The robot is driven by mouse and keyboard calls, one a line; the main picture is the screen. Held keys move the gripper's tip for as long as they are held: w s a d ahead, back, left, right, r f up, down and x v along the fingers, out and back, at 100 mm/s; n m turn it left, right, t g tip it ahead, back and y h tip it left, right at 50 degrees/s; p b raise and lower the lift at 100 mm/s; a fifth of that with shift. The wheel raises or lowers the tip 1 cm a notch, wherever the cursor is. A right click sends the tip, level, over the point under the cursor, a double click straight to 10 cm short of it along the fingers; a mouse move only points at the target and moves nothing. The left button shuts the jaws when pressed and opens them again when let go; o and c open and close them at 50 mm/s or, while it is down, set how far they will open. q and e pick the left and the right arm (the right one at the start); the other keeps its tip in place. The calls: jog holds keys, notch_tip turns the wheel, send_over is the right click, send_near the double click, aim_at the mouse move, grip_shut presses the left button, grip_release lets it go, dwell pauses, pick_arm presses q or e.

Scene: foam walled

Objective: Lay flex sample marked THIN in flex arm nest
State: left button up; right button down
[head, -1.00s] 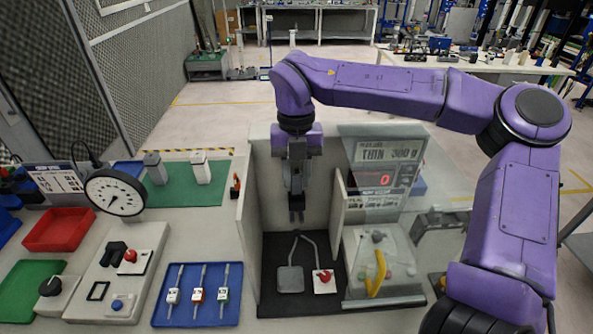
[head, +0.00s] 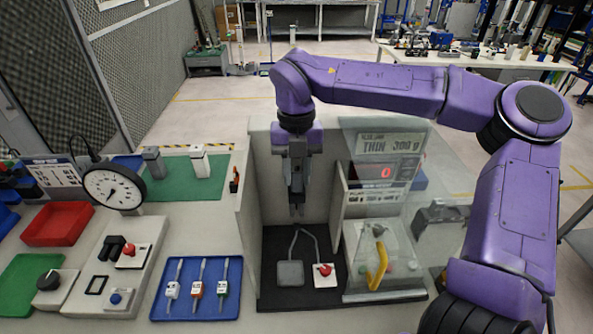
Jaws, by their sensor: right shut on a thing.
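My right gripper (head: 297,209) hangs pointing down inside a grey-walled bay. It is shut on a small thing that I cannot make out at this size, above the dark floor. Below it are a grey square pad (head: 290,273) and a white block with a red knob (head: 325,274), both with grey bent rods or cords. A sign reading THIN 300 g (head: 390,145) stands at the right of the bay. I cannot pick out the flex sample marked THIN or be sure which part is the flex arm nest. My left gripper is not in view.
A clear panel (head: 436,215) stands to the right, over a tray with a yellow handle (head: 377,268). A red display (head: 386,172) reads 0. On the left are a dial gauge (head: 114,188), a red bin (head: 58,224) and a blue tray (head: 160,311) with three tagged pieces. Bay walls flank the gripper.

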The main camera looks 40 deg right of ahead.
jog(key=shift+f+b, duration=0.55)
jog(key=shift+f, duration=0.25)
jog(key=c, duration=0.8)
grip_release()
jog(key=r, duration=0.6)
jog(key=w+r+b, duration=0.1)
jog(key=r, duration=0.3)
jog(key=shift+d, duration=0.3)
jog(key=shift+r, duration=0.25)
